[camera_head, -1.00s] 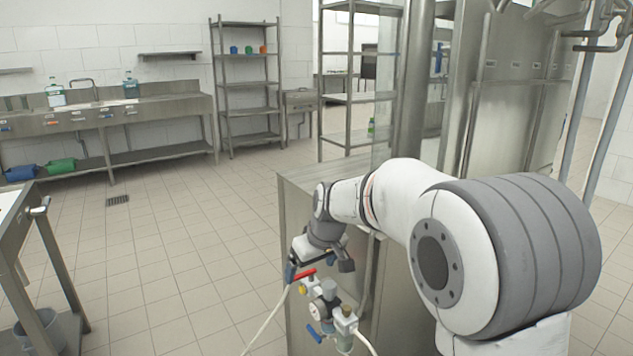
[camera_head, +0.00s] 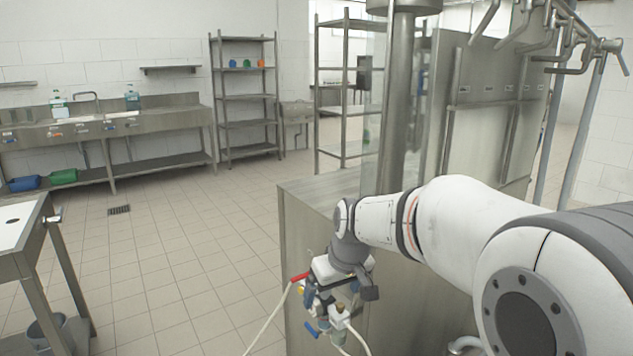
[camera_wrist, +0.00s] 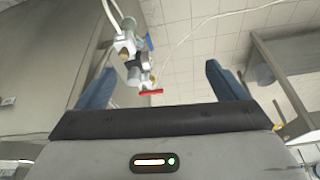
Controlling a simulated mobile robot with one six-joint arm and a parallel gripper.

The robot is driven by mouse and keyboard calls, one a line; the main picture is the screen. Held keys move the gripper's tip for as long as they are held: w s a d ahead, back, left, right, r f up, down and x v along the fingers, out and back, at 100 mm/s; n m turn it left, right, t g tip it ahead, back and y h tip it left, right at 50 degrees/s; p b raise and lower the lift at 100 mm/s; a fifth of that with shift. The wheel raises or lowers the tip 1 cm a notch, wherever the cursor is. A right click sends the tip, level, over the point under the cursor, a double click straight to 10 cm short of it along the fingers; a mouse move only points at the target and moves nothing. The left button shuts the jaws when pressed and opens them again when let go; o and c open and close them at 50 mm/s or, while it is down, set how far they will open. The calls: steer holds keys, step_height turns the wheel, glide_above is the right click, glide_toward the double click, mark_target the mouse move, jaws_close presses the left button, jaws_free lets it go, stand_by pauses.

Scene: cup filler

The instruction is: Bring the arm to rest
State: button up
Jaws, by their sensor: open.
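My gripper (camera_head: 328,293) is at the end of my bent arm, pointing down beside the front of a steel counter (camera_head: 300,190). In the wrist view its two blue fingers stand wide apart, with my gripper (camera_wrist: 160,70) open and nothing held between them. A valve assembly (camera_head: 339,318) with a red and a blue handle shows just below the gripper in the head view. The valve assembly (camera_wrist: 130,55) also lies beyond the fingers in the wrist view. Whether the fingers touch it is not clear.
Pale hoses (camera_head: 270,325) run from the valve area. A steel table (camera_head: 32,235) stands at left, a sink bench (camera_head: 170,120) and shelf rack (camera_head: 245,100) behind. A steel post (camera_head: 398,110) rises from the counter. Tiled floor (camera_head: 180,240) between is open.

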steer(key=s+d+r+m+p, duration=0.1)
steer(key=s+d+r+p, duration=0.2)
steer(key=s, duration=0.4)
steer(key=s+d+r+m+h+p, duration=0.1)
steer(key=s+d+r+m+p, duration=0.1)
steer(key=s, duration=0.5)
steer(key=s+d+r+m+h+p, duration=0.1)
steer(key=s+d+r+m+p, duration=0.1)
steer(key=s+d+r+p, duration=0.3)
steer(key=s+d+p, duration=0.1)
steer(key=s+p, duration=0.1)
steer(key=s, duration=0.1)
steer(key=shift+d+g, duration=0.35)
steer(key=shift+g, duration=0.05)
